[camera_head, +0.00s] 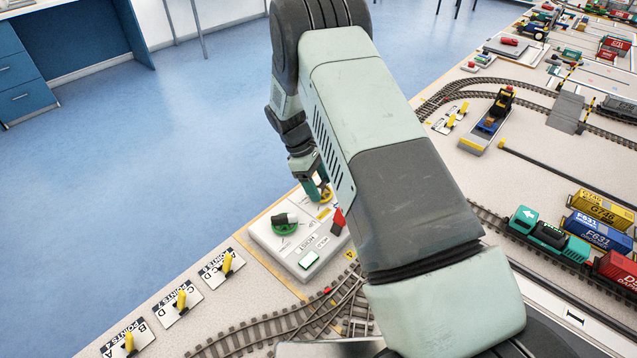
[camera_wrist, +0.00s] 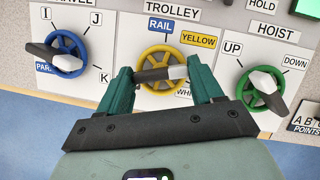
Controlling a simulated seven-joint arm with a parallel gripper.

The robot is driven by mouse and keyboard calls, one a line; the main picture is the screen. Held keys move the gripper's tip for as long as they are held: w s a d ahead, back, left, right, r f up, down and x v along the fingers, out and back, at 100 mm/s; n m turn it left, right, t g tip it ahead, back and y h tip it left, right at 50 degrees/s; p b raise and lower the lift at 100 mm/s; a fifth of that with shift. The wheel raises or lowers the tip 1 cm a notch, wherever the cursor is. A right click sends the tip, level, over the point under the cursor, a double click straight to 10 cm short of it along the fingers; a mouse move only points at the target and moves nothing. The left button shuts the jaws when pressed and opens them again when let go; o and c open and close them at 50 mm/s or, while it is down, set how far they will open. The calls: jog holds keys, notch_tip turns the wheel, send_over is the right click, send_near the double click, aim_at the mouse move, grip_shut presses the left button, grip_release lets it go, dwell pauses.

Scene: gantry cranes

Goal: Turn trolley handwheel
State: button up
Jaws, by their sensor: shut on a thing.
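The trolley handwheel is a yellow wheel (camera_wrist: 164,55) with a grey-and-white handle bar across it, in the middle of the control panel in the wrist view. Labels around it read RAIL, YELLOW and one partly hidden, starting WH. My gripper (camera_wrist: 163,76) has its two green fingers on either side of the handle bar and is shut on it. In the head view the yellow handwheel (camera_head: 326,196) shows beside my gripper (camera_head: 318,196), partly covered by it and by my arm.
A blue handwheel (camera_wrist: 66,60) is left of the trolley wheel and a green hoist handwheel (camera_wrist: 262,88) is right of it, both close to my fingers. The panel (camera_head: 270,246) stands at the table edge. Points levers (camera_head: 181,301) and tracks lie nearby.

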jog(key=m+g+y, duration=0.1)
jog(key=m, duration=0.5)
jog(key=shift+w+d+m+g+y, duration=0.1)
jog(key=shift+w+m+g+y, duration=0.05)
jog(key=shift+m+g+y, duration=0.25)
jog(key=shift+r, duration=0.1)
dwell(0.3)
jog(key=o, duration=1.1)
jog(key=shift+c, duration=0.2)
jog(key=v, duration=1)
jog(key=shift+r, duration=0.3)
jog(key=shift+w, duration=0.15)
